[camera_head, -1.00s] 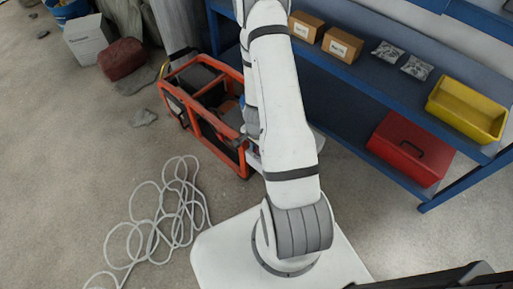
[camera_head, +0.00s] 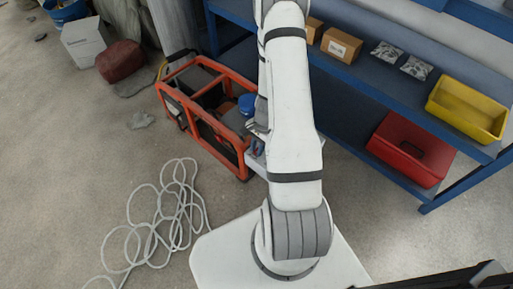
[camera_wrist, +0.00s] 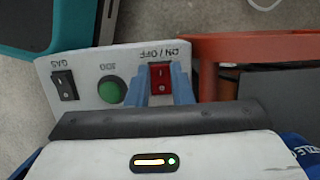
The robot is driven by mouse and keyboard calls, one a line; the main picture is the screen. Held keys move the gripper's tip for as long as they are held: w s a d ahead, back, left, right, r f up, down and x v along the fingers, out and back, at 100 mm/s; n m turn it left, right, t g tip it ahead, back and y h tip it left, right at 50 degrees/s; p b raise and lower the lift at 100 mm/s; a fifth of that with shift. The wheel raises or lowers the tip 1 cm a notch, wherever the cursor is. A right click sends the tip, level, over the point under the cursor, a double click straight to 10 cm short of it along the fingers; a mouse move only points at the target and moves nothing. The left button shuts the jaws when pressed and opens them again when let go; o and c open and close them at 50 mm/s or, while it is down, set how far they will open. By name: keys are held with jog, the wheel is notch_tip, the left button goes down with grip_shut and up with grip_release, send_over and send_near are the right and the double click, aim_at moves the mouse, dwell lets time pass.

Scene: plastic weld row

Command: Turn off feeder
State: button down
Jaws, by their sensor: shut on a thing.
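A white control panel (camera_wrist: 85,75) fills the middle of the wrist view, with its lettering upside down. It carries a black switch (camera_wrist: 63,85) marked GAS, a green button (camera_wrist: 112,90) marked JOG, and a red rocker switch (camera_wrist: 160,76) marked ON / OFF. My gripper (camera_wrist: 162,85) has its blue fingers on either side of the red switch, shut on it. In the head view the panel (camera_head: 256,158) shows only in part at the end of an orange-framed machine (camera_head: 206,128). My arm hides the rest.
A coiled white cable (camera_head: 165,215) lies on the floor at left. A teal and black object (camera_wrist: 65,22) is close to the panel.

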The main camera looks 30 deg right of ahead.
jog(key=c, duration=1.3)
grip_release()
jog(key=p+v, duration=0.2)
jog(key=v, duration=0.5)
jog(key=shift+r+p, duration=0.35)
jog(key=shift+p, duration=0.05)
jog(key=shift+d, duration=0.1)
